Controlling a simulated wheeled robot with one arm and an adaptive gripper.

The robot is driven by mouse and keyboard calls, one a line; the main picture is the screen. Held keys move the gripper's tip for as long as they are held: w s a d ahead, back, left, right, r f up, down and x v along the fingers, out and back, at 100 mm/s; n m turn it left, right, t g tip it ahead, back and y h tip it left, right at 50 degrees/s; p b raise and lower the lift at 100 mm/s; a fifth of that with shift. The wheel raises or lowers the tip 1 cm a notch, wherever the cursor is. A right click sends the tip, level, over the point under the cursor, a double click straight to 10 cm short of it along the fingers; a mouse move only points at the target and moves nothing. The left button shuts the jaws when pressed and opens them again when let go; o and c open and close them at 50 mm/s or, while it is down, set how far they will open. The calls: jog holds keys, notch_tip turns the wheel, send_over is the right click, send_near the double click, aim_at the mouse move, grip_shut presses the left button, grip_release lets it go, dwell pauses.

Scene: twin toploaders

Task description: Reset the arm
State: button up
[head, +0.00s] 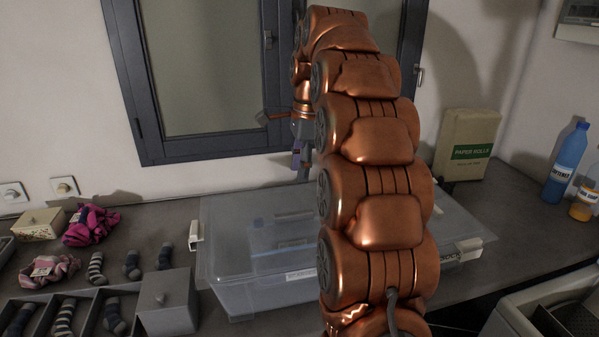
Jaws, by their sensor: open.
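My copper-coloured arm (375,190) rises through the middle of the head view, curving up in front of the window. My gripper (302,152) shows to the left of the arm, above a clear lidded plastic box on the counter. It is small in the picture and partly hidden behind the arm links. Its jaws are open, and I see nothing held in them.
The clear box (225,262) has white side clips; my arm hides its middle. Socks and compartments (95,268), a grey lidded box (167,300) and pink knitwear (90,225) lie left. A paper bag (467,146) and blue bottle (566,162) stand right. A machine (515,318) is lower right.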

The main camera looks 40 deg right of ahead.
dwell(0.6)
jog(key=s+a+f+n+g, duration=0.1)
jog(key=s+a+f+n, duration=0.2)
jog(key=s+a+n, duration=0.4)
jog(key=s+a+f+n, duration=0.3)
jog(key=s+a+n, duration=0.2)
jog(key=a, duration=0.4)
jog(key=s+a+f+n, duration=0.3)
jog(key=s+f+n, duration=0.2)
jog(key=s, duration=0.4)
jog(key=s+a+f+n+g+h, duration=0.1)
jog(key=s+a+f+n, duration=0.2)
jog(key=s, duration=0.6)
notch_tip(320, 180, down, 3)
jog(key=n, duration=0.2)
jog(key=shift+n, duration=0.3)
jog(key=shift+c, duration=0.5)
jog(key=shift+d, duration=0.1)
